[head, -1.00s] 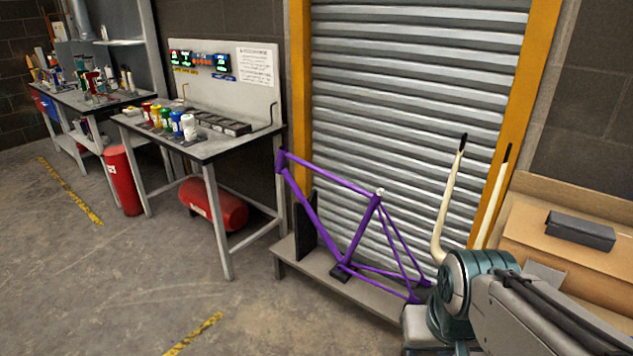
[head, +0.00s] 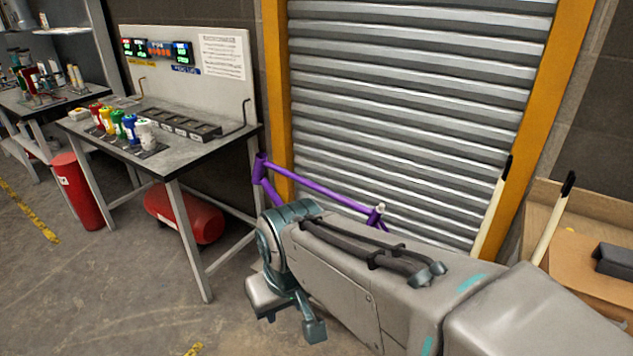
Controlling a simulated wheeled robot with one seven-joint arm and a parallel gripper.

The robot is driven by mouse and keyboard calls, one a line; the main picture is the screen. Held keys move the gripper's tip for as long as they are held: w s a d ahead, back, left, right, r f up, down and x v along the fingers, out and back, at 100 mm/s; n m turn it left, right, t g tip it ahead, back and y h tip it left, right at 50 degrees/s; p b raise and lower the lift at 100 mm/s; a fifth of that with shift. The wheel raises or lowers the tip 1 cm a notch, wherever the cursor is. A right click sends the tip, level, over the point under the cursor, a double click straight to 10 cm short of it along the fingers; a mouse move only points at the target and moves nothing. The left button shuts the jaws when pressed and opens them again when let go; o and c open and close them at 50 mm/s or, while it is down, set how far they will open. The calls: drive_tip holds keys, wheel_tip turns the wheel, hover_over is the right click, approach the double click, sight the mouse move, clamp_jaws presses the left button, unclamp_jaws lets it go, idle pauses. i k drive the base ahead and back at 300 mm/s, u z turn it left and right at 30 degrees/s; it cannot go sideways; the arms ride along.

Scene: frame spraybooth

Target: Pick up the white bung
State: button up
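A small white cap-like piece (head: 379,209), which looks like the white bung, sits at the top of the seat tube of the purple bicycle frame (head: 325,190). My arm hides most of the frame below it. My gripper (head: 290,314) hangs at the lower middle, in front of the bench's right side and left of the white piece, well apart from it. It is seen from behind and partly covered by my own wrist, so I cannot tell whether its fingers are open. I see nothing held in it.
A bench (head: 190,160) at left holds several coloured bottles (head: 118,122), a small white item (head: 78,114) and a dark slotted rack (head: 178,122). Red cylinders (head: 78,190) stand and lie by it. A cardboard box (head: 570,255) is at right.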

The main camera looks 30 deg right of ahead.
sight(378, 208)
drive_tip(key=z, duration=0.4)
drive_tip(key=i, duration=1.3)
drive_tip(key=z, duration=0.95)
drive_tip(key=i, duration=0.25)
drive_tip(key=z, duration=0.15)
